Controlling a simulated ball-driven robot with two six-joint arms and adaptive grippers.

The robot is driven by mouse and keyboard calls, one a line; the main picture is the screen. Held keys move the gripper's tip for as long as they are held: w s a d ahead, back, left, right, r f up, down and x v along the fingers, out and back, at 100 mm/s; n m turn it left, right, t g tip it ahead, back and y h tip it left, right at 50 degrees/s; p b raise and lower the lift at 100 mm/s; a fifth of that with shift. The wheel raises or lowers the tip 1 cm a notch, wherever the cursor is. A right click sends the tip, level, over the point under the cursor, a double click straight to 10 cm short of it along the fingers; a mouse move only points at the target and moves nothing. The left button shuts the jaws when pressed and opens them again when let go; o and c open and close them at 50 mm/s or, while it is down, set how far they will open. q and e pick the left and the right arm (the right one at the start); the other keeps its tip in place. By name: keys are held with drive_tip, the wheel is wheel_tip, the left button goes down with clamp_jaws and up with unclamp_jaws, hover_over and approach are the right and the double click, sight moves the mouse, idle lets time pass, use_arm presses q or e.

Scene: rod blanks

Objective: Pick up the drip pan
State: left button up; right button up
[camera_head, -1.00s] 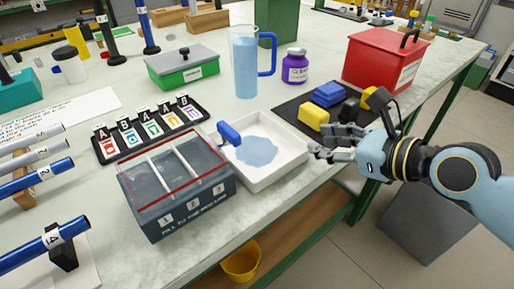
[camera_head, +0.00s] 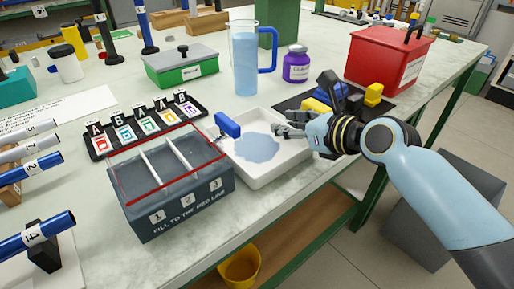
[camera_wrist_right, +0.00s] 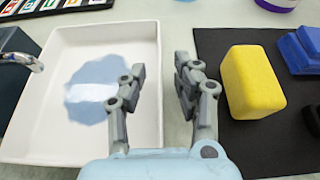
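The drip pan (camera_head: 262,181) is a shallow white square tray on the pale bench, with a light blue puddle (camera_head: 256,147) in it. It also fills the left of the right wrist view (camera_wrist_right: 40,148). My right gripper (camera_head: 279,124) is at the pan's right side. In the right wrist view my right gripper (camera_wrist_right: 160,75) is open, one finger over the pan's inside and the other outside its right wall. Whether either finger touches the wall I cannot tell. My left gripper is not in view.
A dark three-part bin (camera_head: 186,212) stands close left of the pan, with a blue-handled tap (camera_head: 228,124) above the pan's corner. Right of the pan is a black mat with a yellow block (camera_wrist_right: 252,80) and a blue block (camera_wrist_right: 301,48). A water jug (camera_head: 245,65) stands behind.

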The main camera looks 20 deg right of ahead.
clamp_jaws()
drive_tip(key=shift+r, duration=0.1)
idle(0.5)
